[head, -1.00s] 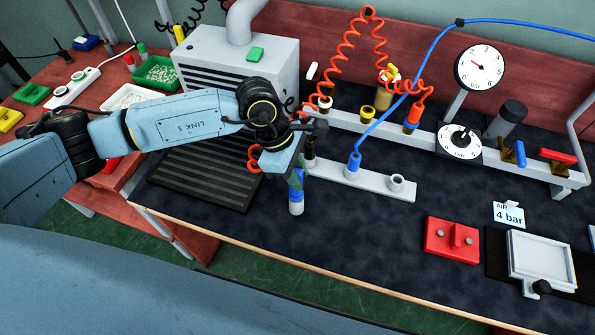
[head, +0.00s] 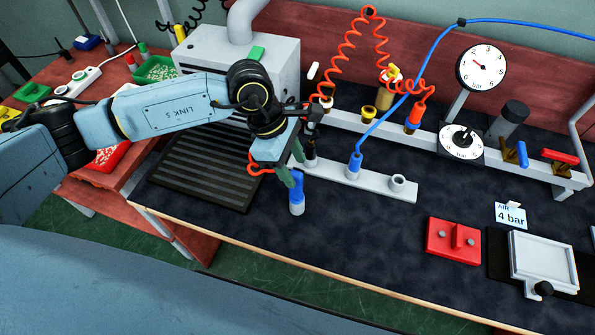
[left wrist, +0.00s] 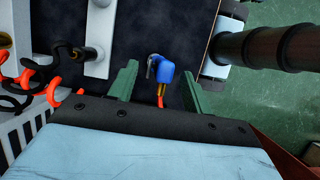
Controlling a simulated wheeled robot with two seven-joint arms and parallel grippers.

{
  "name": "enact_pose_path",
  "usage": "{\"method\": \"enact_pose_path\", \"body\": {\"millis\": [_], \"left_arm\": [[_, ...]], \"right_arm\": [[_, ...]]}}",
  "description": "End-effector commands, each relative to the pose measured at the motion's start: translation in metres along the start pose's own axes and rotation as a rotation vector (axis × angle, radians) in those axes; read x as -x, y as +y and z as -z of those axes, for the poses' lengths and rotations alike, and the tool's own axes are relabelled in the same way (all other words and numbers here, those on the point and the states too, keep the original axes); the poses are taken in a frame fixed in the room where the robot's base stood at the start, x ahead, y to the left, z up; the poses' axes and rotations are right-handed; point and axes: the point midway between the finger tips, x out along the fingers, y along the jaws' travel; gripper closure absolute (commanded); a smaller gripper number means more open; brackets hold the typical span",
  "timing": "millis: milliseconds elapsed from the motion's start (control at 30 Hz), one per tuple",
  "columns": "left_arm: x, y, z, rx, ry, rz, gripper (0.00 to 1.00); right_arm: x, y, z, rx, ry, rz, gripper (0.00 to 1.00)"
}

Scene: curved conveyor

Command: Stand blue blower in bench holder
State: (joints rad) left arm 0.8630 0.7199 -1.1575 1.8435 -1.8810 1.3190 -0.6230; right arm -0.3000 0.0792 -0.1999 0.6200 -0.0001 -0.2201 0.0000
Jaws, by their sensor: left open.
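In the left wrist view the blower (left wrist: 165,71) shows a blue body, a dark lever and an orange and brass end. It lies between the green fingers, with visible space at both sides. My left gripper (head: 291,178) is open, its fingertips pointing down by the blower's top.
A grey rail with an empty cup (head: 397,181) and a blue hose fitting (head: 354,164) lies right of the blower. A black ribbed mat (head: 205,165) lies left. A red block (head: 453,241) and pale frame (head: 541,260) sit farther right.

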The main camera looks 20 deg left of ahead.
Motion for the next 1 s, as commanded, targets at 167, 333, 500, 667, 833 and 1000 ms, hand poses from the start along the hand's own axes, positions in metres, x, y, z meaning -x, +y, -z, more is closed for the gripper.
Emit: {"method": "enact_pose_path", "body": {"millis": [167,333,500,667,833,1000], "left_arm": [[0.044,0.001,0.0,-0.001,0.001,-0.005,0.51],[0.076,0.0,0.0,-0.002,0.001,-0.004,0.51],[0.094,0.0,0.0,0.0,0.001,-0.001,0.51],[0.099,0.0,0.0,-0.001,0.0,0.0,0.51],[0.098,0.0,0.0,-0.001,0.0,0.0,0.51],[0.098,0.0,0.0,-0.001,0.0,0.0,0.51]], "right_arm": [[0.0,0.0,0.0,0.0,0.0,0.0,0.64],[0.0,0.0,0.0,0.0,0.0,0.0,0.64],[0.0,0.0,0.0,0.0,0.0,0.0,0.64],[0.0,0.0,0.0,0.0,0.0,0.0,0.64],[0.0,0.0,0.0,0.0,0.0,0.0,0.64],[0.0,0.0,0.0,0.0,0.0,-0.001,0.64]]}}
